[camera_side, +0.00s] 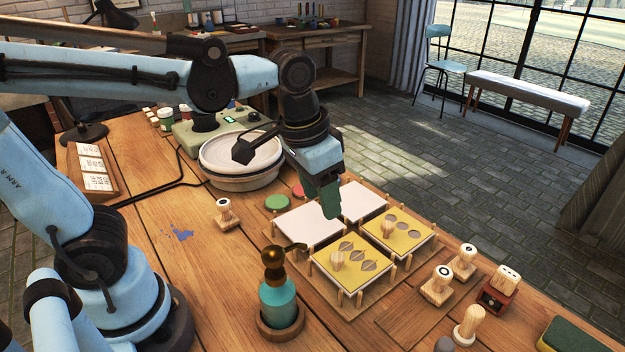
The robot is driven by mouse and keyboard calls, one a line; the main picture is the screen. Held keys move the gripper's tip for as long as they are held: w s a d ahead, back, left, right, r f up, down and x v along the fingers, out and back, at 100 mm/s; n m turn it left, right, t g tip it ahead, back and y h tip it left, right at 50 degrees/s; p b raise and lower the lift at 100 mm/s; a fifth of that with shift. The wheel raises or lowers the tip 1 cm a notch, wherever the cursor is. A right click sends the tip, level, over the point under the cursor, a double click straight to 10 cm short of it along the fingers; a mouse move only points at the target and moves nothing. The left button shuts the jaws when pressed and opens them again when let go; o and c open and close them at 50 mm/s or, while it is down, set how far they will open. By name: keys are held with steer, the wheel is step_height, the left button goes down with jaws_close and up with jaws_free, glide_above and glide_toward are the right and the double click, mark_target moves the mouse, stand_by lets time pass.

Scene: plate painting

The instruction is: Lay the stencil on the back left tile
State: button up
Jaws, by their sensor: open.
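A wooden board (282,263) with short pegs carries white square tiles in two rows. The left tile (308,229) and the far tile (364,198) are bare and white. One yellow stencil (372,258) with leaf-shaped cutouts and a wooden knob lies over the near tile. Another yellow stencil (410,234) with round cutouts and a knob lies over the right tile. My gripper (331,214) points down above the gap between the two bare tiles. It is open, holds nothing that I can see, and is apart from both stencils; its fingers are seen nearly edge-on.
A banding wheel (240,181) stands behind the board, with green (278,202) and red pads near it. A teal bottle (277,300) stands in front of the board. Several wooden stamps, including one stamp (437,285), stand at right. The table left of the board is mostly clear.

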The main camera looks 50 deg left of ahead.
steer(key=s+a+f+n+t, duration=0.1)
steer(key=a+f+t, duration=0.1)
steer(key=a+t, duration=0.2)
steer(key=shift+s+a+n+t, duration=0.3)
steer(key=shift+a+t, duration=0.1)
steer(key=shift+a, duration=0.8)
